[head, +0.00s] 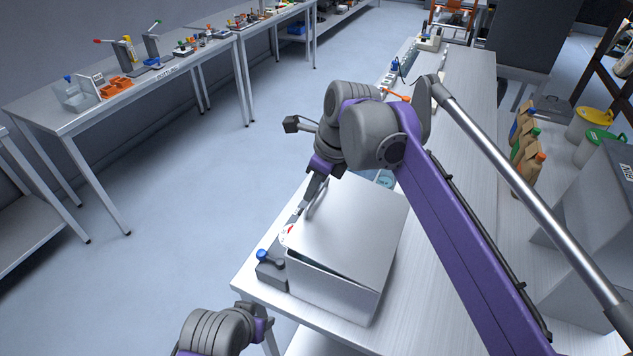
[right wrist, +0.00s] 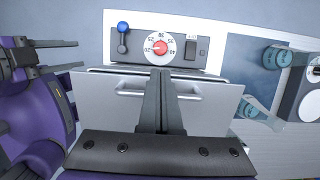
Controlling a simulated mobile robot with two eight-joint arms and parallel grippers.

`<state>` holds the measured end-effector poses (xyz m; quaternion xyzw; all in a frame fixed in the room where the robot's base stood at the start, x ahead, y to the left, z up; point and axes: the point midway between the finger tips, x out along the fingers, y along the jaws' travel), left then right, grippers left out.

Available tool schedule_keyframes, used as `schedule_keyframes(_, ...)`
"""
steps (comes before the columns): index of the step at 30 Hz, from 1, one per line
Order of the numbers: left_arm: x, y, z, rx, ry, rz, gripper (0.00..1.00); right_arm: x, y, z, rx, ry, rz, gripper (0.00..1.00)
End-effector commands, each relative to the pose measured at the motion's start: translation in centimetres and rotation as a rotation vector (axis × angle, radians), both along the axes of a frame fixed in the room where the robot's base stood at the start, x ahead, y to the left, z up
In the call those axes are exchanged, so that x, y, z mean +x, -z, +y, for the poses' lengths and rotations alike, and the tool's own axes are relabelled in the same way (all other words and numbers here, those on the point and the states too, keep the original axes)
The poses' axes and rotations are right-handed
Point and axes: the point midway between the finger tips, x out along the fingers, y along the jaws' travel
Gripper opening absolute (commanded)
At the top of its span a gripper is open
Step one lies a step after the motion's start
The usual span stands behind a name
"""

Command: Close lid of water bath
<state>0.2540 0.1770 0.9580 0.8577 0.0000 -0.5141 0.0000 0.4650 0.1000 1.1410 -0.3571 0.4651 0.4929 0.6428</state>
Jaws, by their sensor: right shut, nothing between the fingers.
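The water bath is a box (head: 330,295) at the near end of the workbench, with its flat metallic lid (head: 355,225) on top. A narrow dark gap shows under the lid's near edge, so the lid looks almost down but not flush. In the right wrist view the lid (right wrist: 95,100) shows bar handle parts (right wrist: 130,92) on both sides of my fingers. My right gripper (head: 306,208) is shut and empty at the lid's control-panel side; its fingers (right wrist: 160,72) point toward the panel. Contact with the lid cannot be told. Only my left arm shows at the bottom; its gripper is not visible.
Bottles (head: 525,150) stand beside the workbench (head: 465,85) at right. A side table (head: 150,90) with tools stands at far left. The floor between is clear.

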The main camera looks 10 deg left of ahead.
Motion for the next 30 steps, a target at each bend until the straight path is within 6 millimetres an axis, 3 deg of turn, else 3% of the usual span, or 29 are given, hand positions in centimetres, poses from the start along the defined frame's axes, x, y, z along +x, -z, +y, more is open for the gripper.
schedule_keyframes(23,-0.1,0.2,0.0,0.000,0.000,0.001,0.50,0.1,0.6,0.2,0.001,0.000,0.000,0.00)
schedule_keyframes(30,0.5,-1.1,0.0,0.000,0.000,-0.009,0.50,0.5,-0.8,-0.5,0.001,0.000,-0.001,0.00)
